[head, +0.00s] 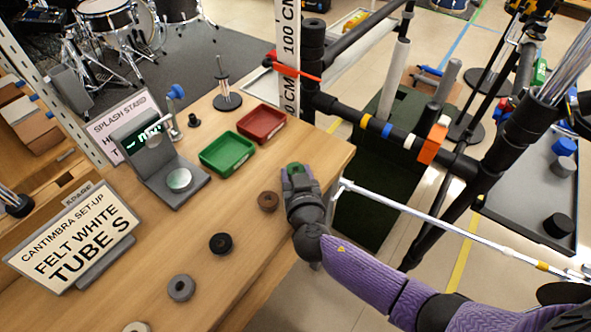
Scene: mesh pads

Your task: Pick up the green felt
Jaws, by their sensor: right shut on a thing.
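The green felt (294,167) shows at the tip of my right gripper (297,172), near the right edge of the wooden table. My right gripper is shut on the green felt, and its fingers hide part of it. The purple-sleeved right arm comes in from the lower right. I cannot tell whether the felt touches the table top. My left gripper is not in view.
Brown (268,201), black (221,243) and grey (181,288) felt rings lie in a row on the table (215,290). A green tray (204,163), a red tray (280,131), a scale (190,195) and a sign (75,240) stand behind. Black pipes (380,128) rise right.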

